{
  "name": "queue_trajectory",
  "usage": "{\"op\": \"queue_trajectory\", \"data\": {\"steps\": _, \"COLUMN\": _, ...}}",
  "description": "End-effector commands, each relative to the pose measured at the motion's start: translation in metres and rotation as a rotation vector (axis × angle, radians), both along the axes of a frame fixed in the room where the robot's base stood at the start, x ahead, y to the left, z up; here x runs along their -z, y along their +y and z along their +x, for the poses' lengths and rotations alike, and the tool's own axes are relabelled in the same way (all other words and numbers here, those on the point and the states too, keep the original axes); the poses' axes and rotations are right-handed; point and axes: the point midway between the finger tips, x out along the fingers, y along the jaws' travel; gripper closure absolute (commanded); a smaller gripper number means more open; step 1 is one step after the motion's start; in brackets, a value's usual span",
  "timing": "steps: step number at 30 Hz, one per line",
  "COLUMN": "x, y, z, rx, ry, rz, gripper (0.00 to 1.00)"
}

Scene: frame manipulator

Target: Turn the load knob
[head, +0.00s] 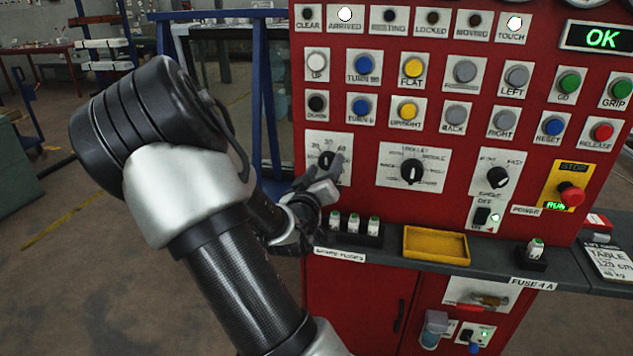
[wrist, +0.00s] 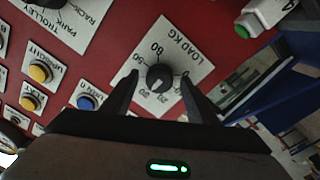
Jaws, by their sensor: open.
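The load knob (head: 325,159) is a round black knob on a white dial plate at the left of the red panel. In the wrist view the knob (wrist: 159,78) sits on its plate (wrist: 167,50), marked LOAD KG, which appears turned. My gripper (head: 333,175) is open in front of the plate and partly covers it in the head view. In the wrist view my gripper (wrist: 161,80) has one finger on each side of the knob, with gaps showing. I cannot tell how far the fingertips are from the panel. The exact pointer setting is unclear.
The trolley knob (head: 412,172) is right of the load dial. Rows of buttons, including a blue one (head: 361,107), lie above. A ledge below holds spare fuses (head: 354,224) and a yellow tray (head: 435,245). A red stop button (head: 571,195) is far right.

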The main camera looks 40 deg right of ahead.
Motion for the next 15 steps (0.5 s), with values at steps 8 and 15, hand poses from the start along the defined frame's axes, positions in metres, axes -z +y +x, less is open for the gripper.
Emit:
{"op": "queue_trajectory", "data": {"steps": 8, "x": 0.0, "y": 0.043, "z": -0.033, "rx": -0.005, "ry": 0.003, "rz": 0.002, "gripper": 0.47}}
{"op": "queue_trajectory", "data": {"steps": 15, "x": 0.001, "y": 0.09, "z": -0.07, "rx": -0.007, "ry": 0.005, "rz": 0.001, "gripper": 0.47}}
